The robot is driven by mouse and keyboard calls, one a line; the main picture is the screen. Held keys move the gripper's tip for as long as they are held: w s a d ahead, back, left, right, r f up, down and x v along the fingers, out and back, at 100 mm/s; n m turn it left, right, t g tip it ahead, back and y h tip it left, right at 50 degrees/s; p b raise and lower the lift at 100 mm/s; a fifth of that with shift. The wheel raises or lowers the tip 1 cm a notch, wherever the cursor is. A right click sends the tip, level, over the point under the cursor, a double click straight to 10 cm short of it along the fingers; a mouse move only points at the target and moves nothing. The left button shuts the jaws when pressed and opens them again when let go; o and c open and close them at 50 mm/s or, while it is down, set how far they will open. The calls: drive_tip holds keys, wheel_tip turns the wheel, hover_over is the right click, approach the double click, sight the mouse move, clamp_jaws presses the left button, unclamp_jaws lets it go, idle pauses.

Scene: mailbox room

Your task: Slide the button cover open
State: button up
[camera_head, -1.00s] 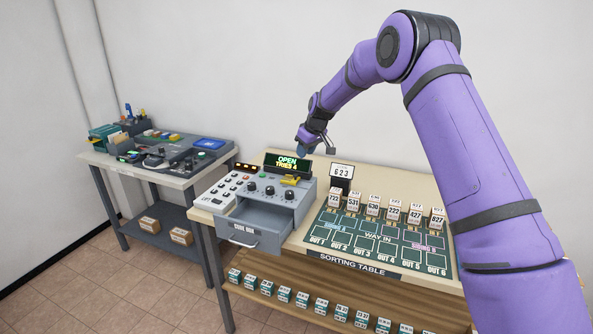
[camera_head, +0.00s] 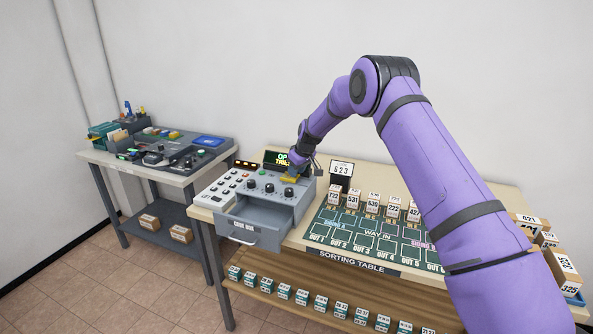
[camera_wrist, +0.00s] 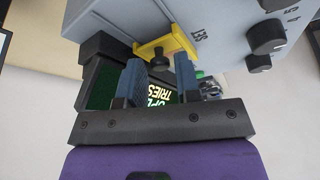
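The button cover is a yellow sliding piece with a dark knob on top of the grey code box, and it shows in the wrist view (camera_wrist: 178,48) and the head view (camera_head: 289,179). My gripper (camera_wrist: 160,75) is open, its two blue fingers apart, with the knob seen between and just beyond the fingertips. In the head view my gripper (camera_head: 298,170) is low over the box's right rear, close to the cover. Whether the fingers touch the knob cannot be told. What lies under the cover is hidden.
The box's drawer (camera_head: 247,224) stands open at the front. A 623 sign (camera_head: 342,169) and numbered blocks (camera_head: 352,199) stand to the right.

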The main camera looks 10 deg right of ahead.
sight(304, 181)
clamp_jaws()
drive_tip(key=shift+s+d, duration=0.7)
drive_tip(key=shift+d, duration=0.25)
drive_tip(key=shift+s+d, duration=0.65)
drive_tip(key=shift+d, duration=0.25)
unclamp_jaws()
drive_tip(key=v, duration=1)
drive_tip(key=shift+r, duration=0.4)
